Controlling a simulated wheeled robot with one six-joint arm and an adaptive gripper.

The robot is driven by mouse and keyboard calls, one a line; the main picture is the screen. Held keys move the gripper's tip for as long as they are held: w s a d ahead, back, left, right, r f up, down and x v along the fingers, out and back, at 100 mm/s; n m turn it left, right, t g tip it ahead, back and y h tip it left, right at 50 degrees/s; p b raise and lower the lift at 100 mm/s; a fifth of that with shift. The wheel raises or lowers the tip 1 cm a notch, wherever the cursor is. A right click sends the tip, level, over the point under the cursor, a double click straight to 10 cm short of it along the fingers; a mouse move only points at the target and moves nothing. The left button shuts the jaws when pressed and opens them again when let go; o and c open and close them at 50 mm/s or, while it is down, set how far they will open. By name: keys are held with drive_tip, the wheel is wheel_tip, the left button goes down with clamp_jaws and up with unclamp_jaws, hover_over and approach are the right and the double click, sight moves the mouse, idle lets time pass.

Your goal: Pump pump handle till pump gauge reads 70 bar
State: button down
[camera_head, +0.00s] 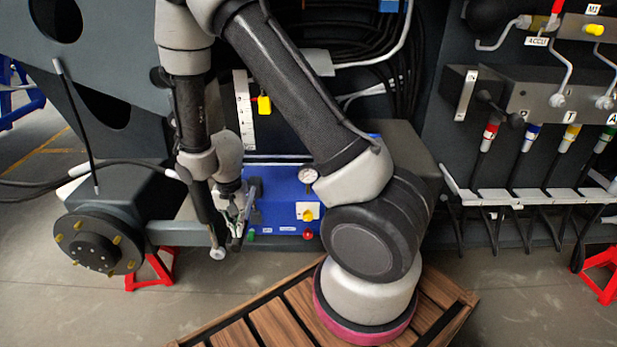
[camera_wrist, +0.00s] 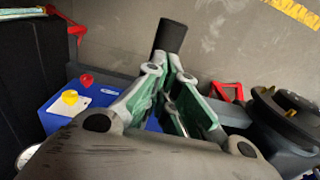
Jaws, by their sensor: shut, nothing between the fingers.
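The blue pump box (camera_head: 283,206) stands behind my arm in the head view, with a white round gauge (camera_head: 308,175) on top. The gauge's needle and figures are too small to read. The blue box (camera_wrist: 52,118) also shows at the left of the wrist view, with part of a round dial (camera_wrist: 25,157) below it. My gripper (camera_head: 237,222) points down at the box's left end. In the wrist view my gripper (camera_wrist: 172,66) is shut and empty. A black cylinder (camera_wrist: 172,35), which looks like the pump handle's grip, shows at the fingertips; contact cannot be told.
A yellow knob (camera_head: 308,214) and a red knob (camera_head: 308,235) sit on the box front. A dark wheel hub (camera_head: 97,245) and a red stand (camera_head: 158,270) are at left. Hoses and a valve block (camera_head: 540,95) are at right.

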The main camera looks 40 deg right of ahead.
drive_tip(key=shift+f, duration=5.1)
wheel_tip(320, 180, up, 13)
drive_tip(key=shift+s+a+f, duration=0.1)
drive_tip(key=shift+s+f, duration=0.05)
drive_tip(key=shift+f, duration=0.05)
drive_tip(key=shift+f, duration=0.15)
drive_tip(key=shift+f, duration=6.2)
wheel_tip(320, 180, up, 12)
drive_tip(key=shift+r, duration=0.3)
